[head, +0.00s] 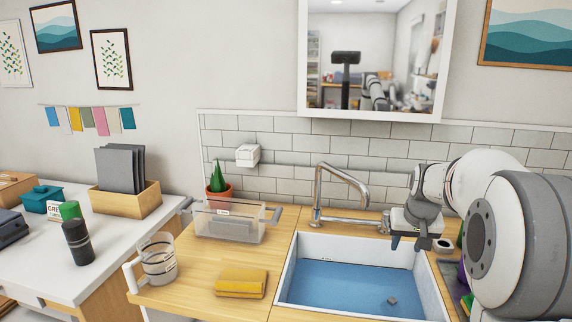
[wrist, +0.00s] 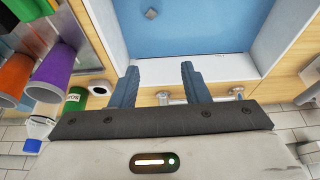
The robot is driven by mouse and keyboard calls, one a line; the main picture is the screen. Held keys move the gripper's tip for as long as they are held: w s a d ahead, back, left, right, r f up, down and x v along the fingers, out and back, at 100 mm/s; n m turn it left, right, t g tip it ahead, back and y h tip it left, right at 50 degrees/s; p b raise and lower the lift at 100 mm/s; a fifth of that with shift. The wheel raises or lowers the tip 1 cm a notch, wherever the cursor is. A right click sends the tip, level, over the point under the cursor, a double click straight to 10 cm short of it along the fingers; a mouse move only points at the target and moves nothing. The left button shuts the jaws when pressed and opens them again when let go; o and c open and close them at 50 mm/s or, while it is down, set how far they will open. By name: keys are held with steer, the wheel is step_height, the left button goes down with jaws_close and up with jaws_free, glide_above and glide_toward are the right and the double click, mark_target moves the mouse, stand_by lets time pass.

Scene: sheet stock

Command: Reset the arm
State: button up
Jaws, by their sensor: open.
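My gripper (head: 409,241) is above the right back part of the sink (head: 429,282), close to the back counter edge, in the head view. In the wrist view my gripper (wrist: 159,88) has its two blue-grey fingers apart with nothing between them. The sink has white walls and a blue bottom. A small grey piece (head: 392,300) lies on the sink bottom, and it also shows in the wrist view (wrist: 151,13). My arm reaches in from the right and hides part of the right counter.
A tap (head: 318,190) stands behind the sink. Left of it are a clear bin (head: 203,222), a yellow cloth (head: 241,281) and a clear jug (head: 158,262). Purple (wrist: 55,70) and orange (wrist: 14,76) cups stand beside the sink in the wrist view.

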steer(key=s+a+f, duration=0.1)
steer(key=s+a, duration=0.3)
steer(key=s, duration=0.5)
steer(key=s+a+f+n+g, duration=0.1)
steer(key=s+a+f, duration=0.1)
steer(key=s+a, duration=0.3)
steer(key=s+a+f+n, duration=0.1)
steer(key=s+a, duration=0.4)
steer(key=s, duration=0.8)
steer(key=shift+a+f+g+y, duration=0.15)
steer(key=shift+a+g+y, duration=0.15)
steer(key=shift+y, duration=0.1)
